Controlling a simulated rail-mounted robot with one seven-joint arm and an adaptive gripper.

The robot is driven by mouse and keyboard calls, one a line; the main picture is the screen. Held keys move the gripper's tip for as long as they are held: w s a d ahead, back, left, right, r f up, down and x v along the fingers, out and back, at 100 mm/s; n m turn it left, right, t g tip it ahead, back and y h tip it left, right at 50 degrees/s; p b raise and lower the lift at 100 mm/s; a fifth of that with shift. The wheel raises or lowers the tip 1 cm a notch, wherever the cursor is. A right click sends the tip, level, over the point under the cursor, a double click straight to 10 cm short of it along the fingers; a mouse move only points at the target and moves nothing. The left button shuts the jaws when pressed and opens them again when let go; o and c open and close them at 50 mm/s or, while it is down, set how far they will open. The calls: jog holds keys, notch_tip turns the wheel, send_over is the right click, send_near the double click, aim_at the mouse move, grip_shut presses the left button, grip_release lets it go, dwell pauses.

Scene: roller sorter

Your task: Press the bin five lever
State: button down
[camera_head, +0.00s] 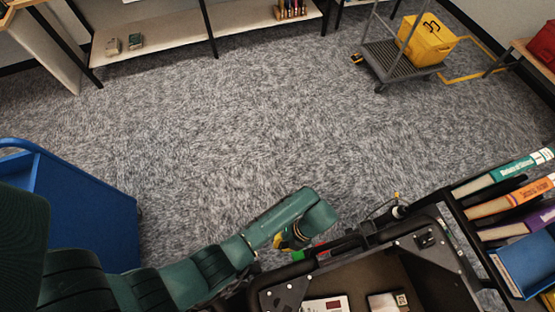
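My green arm comes in from the lower left. It bends at the lower middle, and my gripper (292,243), a dark part with yellow on it, points down at the far edge of a dark machine (262,290). Its fingertips are hidden or too small to make out, so I cannot tell whether it is open or shut. Small green and red parts (300,254) show just beside and below it. A thin rod with a pale end (397,211) stands at the machine's far right. No bin number is readable, so I cannot tell which part is the bin five lever.
Books (500,172) stand in a dark rack at the right. A blue cart (95,215) is at the left. A trolley with a yellow box (427,40) and a shelf (150,38) stand at the back. The carpet between is clear.

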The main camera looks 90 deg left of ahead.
jog(key=shift+s+d+f+m, duration=0.25)
jog(key=shift+s+f+m, duration=0.05)
jog(key=shift+s, duration=0.2)
jog(key=s+d+f+b, duration=0.2)
jog(key=s+f, duration=0.6)
jog(key=f, duration=0.1)
jog(key=shift+s, duration=0.35)
